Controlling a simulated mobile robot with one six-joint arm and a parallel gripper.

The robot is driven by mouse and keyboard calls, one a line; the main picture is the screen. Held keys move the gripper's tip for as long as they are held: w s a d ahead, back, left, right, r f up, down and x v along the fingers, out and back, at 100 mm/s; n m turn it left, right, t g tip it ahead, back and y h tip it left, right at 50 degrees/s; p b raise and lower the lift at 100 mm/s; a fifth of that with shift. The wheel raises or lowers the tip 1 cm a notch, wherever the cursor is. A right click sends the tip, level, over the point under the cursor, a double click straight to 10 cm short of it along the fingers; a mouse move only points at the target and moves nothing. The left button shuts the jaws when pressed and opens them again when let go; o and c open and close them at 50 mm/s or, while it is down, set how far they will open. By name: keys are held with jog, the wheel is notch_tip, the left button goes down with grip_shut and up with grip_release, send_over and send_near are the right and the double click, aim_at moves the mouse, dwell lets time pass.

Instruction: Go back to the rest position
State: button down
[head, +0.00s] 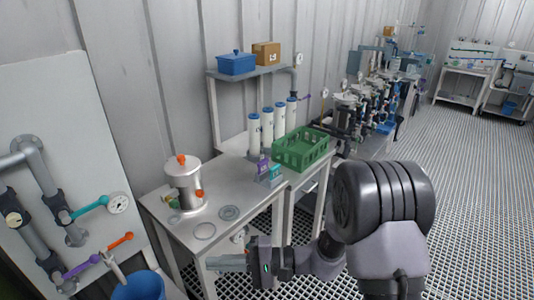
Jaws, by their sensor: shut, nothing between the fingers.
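My gripper (232,263) shows at the bottom centre of the head view, pointing left in front of the steel table's front edge. Its fingers are together with nothing between them. My arm bends from the lower right to reach there. The gripper is apart from the vessel and the other things on the table.
A blue bucket (139,287) stands lower left, by a piping panel (95,155). Grated floor (470,200) is open at right.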

jog(key=s+d+r+n+g+h, duration=0.1)
jog(key=s+d+r+h, duration=0.3)
jog(key=s, duration=0.3)
jog(key=s+d+r+n+h, duration=0.2)
jog(key=s+d+r+h, duration=0.2)
jog(key=s, duration=0.3)
jog(key=s+d+r+m+t+h, duration=0.1)
jog(key=d+r+t+h, duration=0.1)
jog(key=d, duration=0.4)
jog(key=s+d+r+m+t+h, duration=0.1)
jog(key=s+d+r+t+h, duration=0.1)
jog(key=d+t+h, duration=0.2)
jog(key=d+h, duration=0.1)
jog(key=d, duration=0.2)
jog(key=shift+s+d+m+t, duration=0.2)
jog(key=shift+d+m+t, duration=0.1)
jog(key=shift+m, duration=0.1)
